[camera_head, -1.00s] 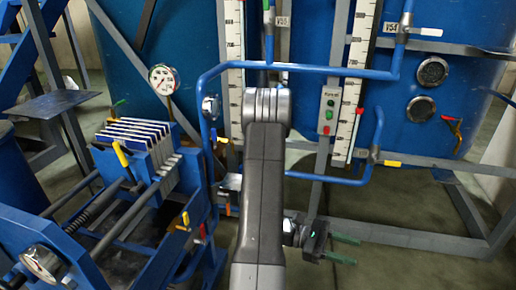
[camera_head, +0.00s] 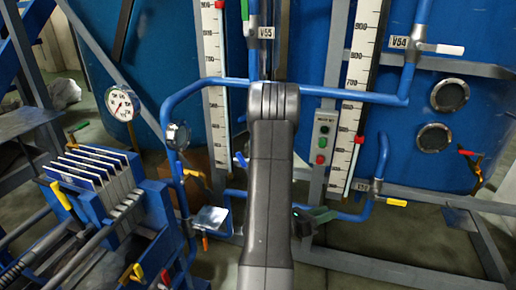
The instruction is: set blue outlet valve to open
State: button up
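A small blue handle (camera_head: 241,160) shows just left of my arm, at the foot of the left scale. It may be the blue outlet valve; its body is mostly hidden and I cannot tell its setting.
Blue pipes (camera_head: 330,92) cross in front of blue tanks. A yellow-handled valve (camera_head: 397,202) and a control box (camera_head: 322,138) stand to the right. A filter press (camera_head: 92,172) and gauge (camera_head: 122,103) stand to the left. A grey frame beam (camera_head: 370,268) runs low right.

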aim_at(240, 156)
jog(key=i+l+u, duration=0.25)
jog(key=u, duration=0.15)
jog(key=i+l+u, duration=0.35)
jog(key=l, duration=0.15)
jog(key=k+u, duration=0.1)
jog(key=u, duration=0.85)
